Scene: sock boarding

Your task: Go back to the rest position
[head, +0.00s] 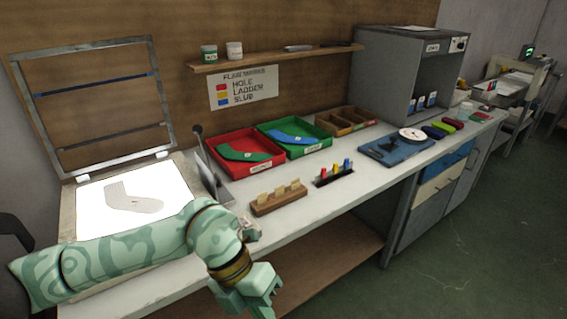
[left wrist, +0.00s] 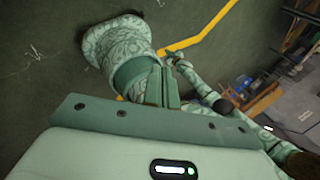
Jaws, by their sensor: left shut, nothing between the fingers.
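My left gripper (head: 262,292) hangs in front of the bench's front edge in the head view, with my patterned green arm reaching in from the left across the light table. In the left wrist view its two fingers (left wrist: 163,85) lie together with nothing between them. They point toward the green floor and a rounded patterned part of my own body. Another thin patterned arm of mine runs along the right of that view; its far end is too small and partly hidden to read.
The light table (head: 67,215) bears a grey sock shape, its framed lid raised. The bench (head: 330,205) also holds a red tray (head: 222,168), a green tray (head: 318,131), a wooden card block (head: 279,202) and a marker holder (head: 333,178). The floor (head: 455,260) at right is clear.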

